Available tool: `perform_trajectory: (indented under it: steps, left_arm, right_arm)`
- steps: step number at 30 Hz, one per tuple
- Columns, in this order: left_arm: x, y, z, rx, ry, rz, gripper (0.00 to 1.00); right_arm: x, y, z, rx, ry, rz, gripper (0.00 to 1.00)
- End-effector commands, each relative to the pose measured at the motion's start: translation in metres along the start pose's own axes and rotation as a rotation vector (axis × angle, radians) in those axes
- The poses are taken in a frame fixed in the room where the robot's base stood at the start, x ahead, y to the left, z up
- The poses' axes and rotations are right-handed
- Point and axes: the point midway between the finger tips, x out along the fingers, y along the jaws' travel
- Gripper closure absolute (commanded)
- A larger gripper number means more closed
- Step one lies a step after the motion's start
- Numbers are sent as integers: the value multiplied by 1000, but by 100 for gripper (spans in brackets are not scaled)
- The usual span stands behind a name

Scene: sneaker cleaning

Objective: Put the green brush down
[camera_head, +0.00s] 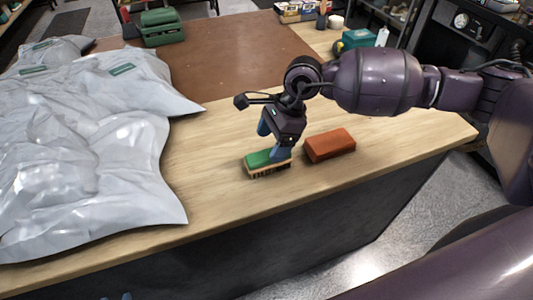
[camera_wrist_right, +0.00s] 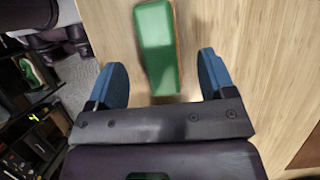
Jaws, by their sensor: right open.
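The green brush (camera_head: 262,161) has a green back and dark bristles. It lies bristles down on the wooden tabletop near its front edge, and its green back shows between my fingers in the right wrist view (camera_wrist_right: 157,50). My right gripper (camera_head: 275,141) is right above the brush in the head view. Its blue fingers stand apart on either side of the brush, with gaps on both sides (camera_wrist_right: 165,80). The gripper is open and holds nothing. It hides part of the brush in the head view.
A reddish-brown block (camera_head: 330,145) lies just right of the brush. Crumpled grey plastic bags (camera_head: 90,150) cover the left of the table. A green case (camera_head: 160,27) stands at the back on a brown mat (camera_head: 235,60). Bare wood (camera_head: 215,190) lies between bags and brush.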

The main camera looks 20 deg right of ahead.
Motion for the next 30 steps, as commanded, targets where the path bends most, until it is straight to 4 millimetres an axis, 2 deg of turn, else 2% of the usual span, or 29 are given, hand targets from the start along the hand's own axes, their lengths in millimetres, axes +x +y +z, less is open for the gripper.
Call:
perform_trajectory:
  steps: [4,10,30]
  left_arm:
    - [-1,0,2,-1,-4,0,57]
    - [-1,0,3,-1,-6,-1,57]
    - [1,0,-1,0,2,1,57]
  right_arm:
    - [-25,-1,0,-1,1,-4,24]
    - [-42,0,0,-1,0,-1,24]
    - [-44,0,0,-1,0,0,24]
